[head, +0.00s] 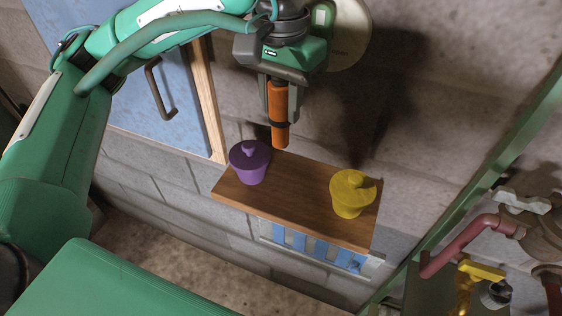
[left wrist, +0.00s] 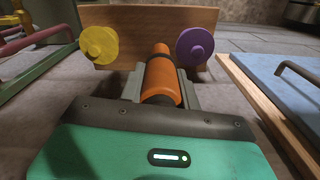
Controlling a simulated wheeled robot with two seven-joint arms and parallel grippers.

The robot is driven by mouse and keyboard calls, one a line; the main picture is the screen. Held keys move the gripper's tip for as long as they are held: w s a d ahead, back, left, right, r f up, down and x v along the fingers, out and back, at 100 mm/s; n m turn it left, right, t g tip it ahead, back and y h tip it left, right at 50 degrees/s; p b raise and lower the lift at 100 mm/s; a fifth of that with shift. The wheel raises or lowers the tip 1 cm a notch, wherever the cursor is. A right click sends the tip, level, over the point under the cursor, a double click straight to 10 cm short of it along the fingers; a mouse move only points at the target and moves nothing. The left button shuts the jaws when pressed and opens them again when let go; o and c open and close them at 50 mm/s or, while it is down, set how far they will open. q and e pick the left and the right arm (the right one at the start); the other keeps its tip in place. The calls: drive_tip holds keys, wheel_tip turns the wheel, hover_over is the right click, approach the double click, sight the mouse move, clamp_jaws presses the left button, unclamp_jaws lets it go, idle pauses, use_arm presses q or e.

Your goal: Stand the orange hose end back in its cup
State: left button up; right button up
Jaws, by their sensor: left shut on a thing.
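The orange hose end (head: 279,101) is a cylinder with a dark band. My left gripper (head: 280,112) is shut on it and holds it upright, pointing down, above the back of the wooden shelf (head: 290,200). In the left wrist view the orange hose end (left wrist: 161,77) lies between the fingers of my left gripper (left wrist: 160,85). A purple cup (head: 249,165) with a knobbed lid stands at the shelf's left. A yellow cup (head: 350,196) with a knobbed lid stands at its right. Both also show in the left wrist view, purple (left wrist: 195,47) and yellow (left wrist: 99,43). No open cup is visible. My right gripper is not in view.
A blue door (head: 150,95) with a dark handle and wooden frame is at the left. A green rail (head: 490,150) and red pipe (head: 460,243) are at the right. The shelf between the two cups is clear.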

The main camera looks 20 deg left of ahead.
sight(281, 145)
use_arm(q)
wheel_tip(281, 145, down, 9)
drive_tip(key=shift+f+p, duration=0.15)
drive_tip(key=shift+p, duration=0.55)
drive_tip(key=shift+f+p, duration=0.55)
drive_tip(key=shift+f, duration=2.3)
drive_tip(key=shift+f+b, duration=0.15)
drive_tip(key=shift+b, duration=0.15)
drive_tip(key=o, duration=0.8)
drive_tip(key=shift+o, duration=0.2)
